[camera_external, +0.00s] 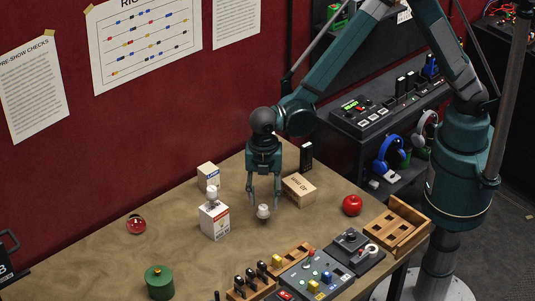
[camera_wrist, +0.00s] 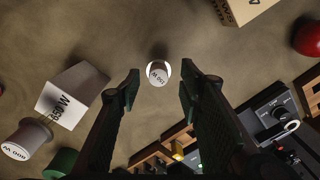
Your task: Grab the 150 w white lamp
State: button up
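The small white lamp (camera_external: 263,211) stands on the table just below my gripper (camera_external: 264,198). In the wrist view this lamp (camera_wrist: 158,75) shows a label that seems to read 150 W. It lies a little beyond my gripper's fingertips (camera_wrist: 160,86), roughly midway between them. My gripper points down, with its fingers spread and nothing held. A second white lamp (camera_external: 212,194) sits on a white box (camera_external: 214,221) to the left. In the wrist view that lamp (camera_wrist: 27,138) has a partly readable watt label, and the box (camera_wrist: 70,97) seems to read 650 W.
A cardboard box (camera_external: 299,190) stands close on the right, and a small box (camera_external: 208,177) behind left. Bare table lies left of the lamp.

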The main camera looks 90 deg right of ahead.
aim_at(263, 207)
jog(key=shift+f, duration=0.3)
jog(key=shift+f, duration=0.15)
jog(key=shift+w+a+f+p, duration=0.1)
jog(key=shift+f+p, duration=0.15)
jog(key=shift+f, duration=1)
jog(key=shift+w+a+f+p, duration=0.1)
jog(key=shift+f+p, duration=0.1)
jog(key=shift+f, duration=1)
jog(key=shift+s, duration=0.1)
jog(key=shift+c, duration=0.3)
jog(key=c, duration=0.7)
